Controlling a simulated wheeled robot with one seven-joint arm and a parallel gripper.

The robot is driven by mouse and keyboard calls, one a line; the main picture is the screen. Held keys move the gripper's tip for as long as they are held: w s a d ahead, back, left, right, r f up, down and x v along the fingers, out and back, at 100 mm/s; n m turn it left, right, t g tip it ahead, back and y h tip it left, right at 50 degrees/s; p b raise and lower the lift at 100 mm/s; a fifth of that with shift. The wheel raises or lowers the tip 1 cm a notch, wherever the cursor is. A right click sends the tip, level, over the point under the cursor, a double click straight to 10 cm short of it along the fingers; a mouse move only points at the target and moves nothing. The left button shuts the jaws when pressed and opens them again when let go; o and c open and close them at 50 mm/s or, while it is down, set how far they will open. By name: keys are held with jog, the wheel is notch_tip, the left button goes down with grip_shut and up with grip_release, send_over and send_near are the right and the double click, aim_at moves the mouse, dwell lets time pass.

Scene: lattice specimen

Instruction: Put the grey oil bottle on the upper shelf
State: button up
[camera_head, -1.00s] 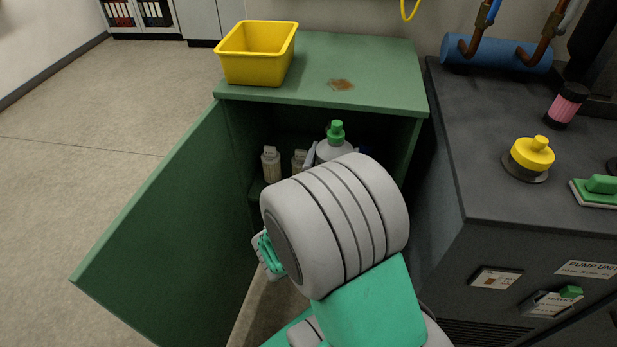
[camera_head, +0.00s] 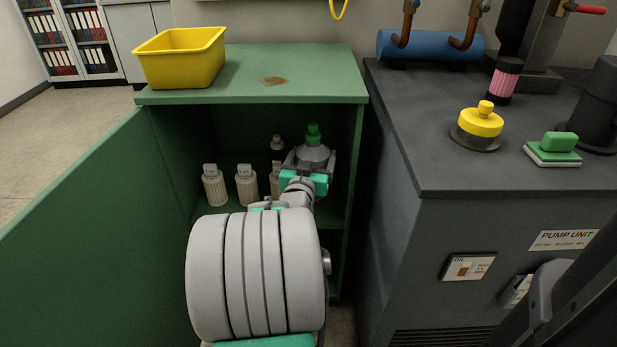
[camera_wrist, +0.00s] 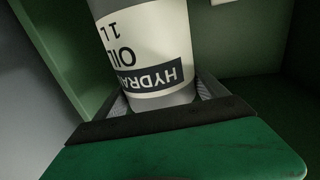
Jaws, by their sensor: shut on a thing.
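The grey oil bottle (camera_head: 313,153) has a green cap and stands upright inside the open green cabinet, at the right of its upper compartment. In the wrist view the bottle (camera_wrist: 147,45) shows a white label with upside-down "HYDRA..." and "OIL 1 L". My gripper (camera_head: 310,168) is shut on the bottle, with a jaw on each side; its jaws also show in the wrist view (camera_wrist: 162,100). The upper shelf (camera_head: 327,212) is the board at about the level of the bottle's lower part. My arm hides the bottle's base, so I cannot tell whether it touches the shelf.
Several pale ribbed containers (camera_head: 215,185) stand left of the bottle. The cabinet door (camera_head: 85,225) is open to the left. A yellow bin (camera_head: 180,58) sits on the cabinet top. The dark pump unit (camera_head: 450,130) stands close on the right.

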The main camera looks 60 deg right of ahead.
jog(key=w+d+f+b, duration=0.2)
jog(key=d+f+b, duration=0.2)
jog(key=f, duration=0.5)
jog(key=shift+d+f, duration=0.3)
jog(key=shift+d, duration=1.1)
jog(key=shift+w, duration=0.1)
jog(key=shift+f+b, duration=0.2)
jog(key=shift+b, duration=0.1)
jog(key=o, duration=2)
jog(key=shift+f, duration=0.1)
